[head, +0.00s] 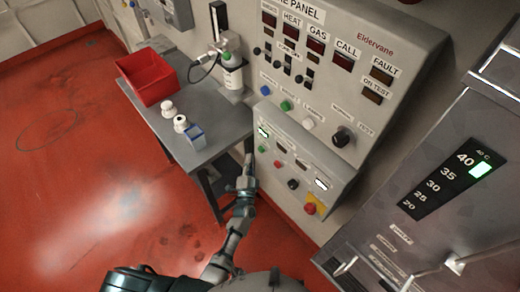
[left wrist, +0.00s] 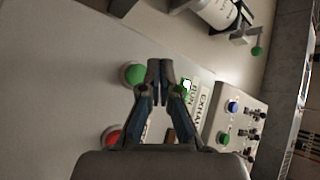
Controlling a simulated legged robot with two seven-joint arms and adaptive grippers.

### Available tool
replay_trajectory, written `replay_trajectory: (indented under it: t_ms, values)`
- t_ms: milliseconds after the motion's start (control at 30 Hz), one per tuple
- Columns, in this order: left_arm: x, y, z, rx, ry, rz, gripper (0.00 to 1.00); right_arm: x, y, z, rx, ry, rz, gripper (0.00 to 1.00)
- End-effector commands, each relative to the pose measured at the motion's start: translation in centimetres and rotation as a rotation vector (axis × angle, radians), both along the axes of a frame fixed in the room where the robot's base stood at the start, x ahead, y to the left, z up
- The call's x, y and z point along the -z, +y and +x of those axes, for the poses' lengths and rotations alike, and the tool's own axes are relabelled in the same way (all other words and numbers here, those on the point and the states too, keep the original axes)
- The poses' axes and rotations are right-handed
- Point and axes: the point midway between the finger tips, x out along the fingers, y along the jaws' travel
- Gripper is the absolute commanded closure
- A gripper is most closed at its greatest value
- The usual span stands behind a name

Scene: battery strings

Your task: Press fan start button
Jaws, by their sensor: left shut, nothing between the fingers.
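The small sloped control panel (head: 330,172) carries a green button (head: 262,149) with a red button (head: 277,164) beside it. In the left wrist view the green button (left wrist: 133,74) is just left of my fingertips, and the red button (left wrist: 112,136) is lower left, partly cut by the gripper. A lit green RUN lamp (left wrist: 187,86) is just right of the fingertips. My left gripper (head: 249,146) is shut and empty, its tips close to the panel's left end; it also shows in the wrist view (left wrist: 160,66). I cannot tell whether it touches the panel. My right gripper is out of view.
A gas bottle (head: 232,75) stands behind. A red emergency button (head: 310,208) is at the panel's lower right. A metal cabinet (head: 430,200) stands right.

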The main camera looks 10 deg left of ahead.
Motion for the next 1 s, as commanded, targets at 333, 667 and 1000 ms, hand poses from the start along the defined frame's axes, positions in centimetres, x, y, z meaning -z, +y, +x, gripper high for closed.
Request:
replay_trajectory:
  t_ms: [333, 667, 1000]
  values:
    - [-0.1, 1.8, -2.2, 0.000, 0.001, 0.001, 1.00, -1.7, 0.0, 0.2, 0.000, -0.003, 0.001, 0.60]
    - [0.1, 1.8, -2.3, 0.001, 0.001, 0.000, 1.00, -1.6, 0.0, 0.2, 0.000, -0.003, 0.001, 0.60]
    - [0.0, 1.8, -2.3, 0.001, 0.001, 0.000, 1.00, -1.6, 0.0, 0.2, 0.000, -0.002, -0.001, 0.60]
